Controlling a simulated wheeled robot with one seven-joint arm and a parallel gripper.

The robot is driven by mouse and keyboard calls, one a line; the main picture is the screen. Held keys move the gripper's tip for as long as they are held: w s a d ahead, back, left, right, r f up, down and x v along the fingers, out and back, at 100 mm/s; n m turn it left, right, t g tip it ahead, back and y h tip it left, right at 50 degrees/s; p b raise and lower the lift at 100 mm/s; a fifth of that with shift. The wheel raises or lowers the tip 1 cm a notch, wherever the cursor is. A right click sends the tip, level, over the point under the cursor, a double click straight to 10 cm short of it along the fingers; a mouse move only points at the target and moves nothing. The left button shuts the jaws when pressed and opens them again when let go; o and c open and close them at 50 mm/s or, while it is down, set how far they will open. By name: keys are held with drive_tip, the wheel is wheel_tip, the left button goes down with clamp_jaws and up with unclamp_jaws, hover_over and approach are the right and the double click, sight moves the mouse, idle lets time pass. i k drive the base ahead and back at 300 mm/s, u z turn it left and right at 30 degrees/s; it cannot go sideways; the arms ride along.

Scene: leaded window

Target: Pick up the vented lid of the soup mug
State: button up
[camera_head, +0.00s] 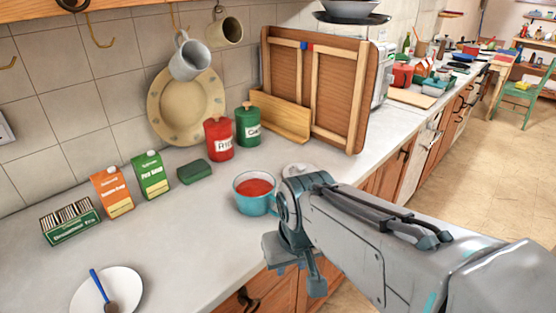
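The soup mug (255,205) is teal, filled with red soup and uncovered on the counter, left of my arm. A pale, round, flat piece (298,169) lies on the counter just behind and right of the mug. It may be the vented lid; my arm partly hides it, and vents are too small to make out. My gripper (298,272) hangs at the counter's front edge, in front and right of the mug. Its fingers look apart with nothing between them. It touches neither mug nor pale piece.
The counter (190,240) is clear left of the mug. A green sponge (195,172), red canister (219,139), green canister (248,125) and soup cartons (112,191) stand behind. A wooden panel (325,95) leans at the back. A plate with a spoon (125,285) sits front left.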

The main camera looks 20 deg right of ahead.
sight(301, 170)
drive_tip(key=z, duration=2.45)
drive_tip(key=i, duration=1.5)
drive_tip(key=u, duration=3.35)
drive_tip(key=i, duration=0.1)
drive_tip(key=u, duration=0.05)
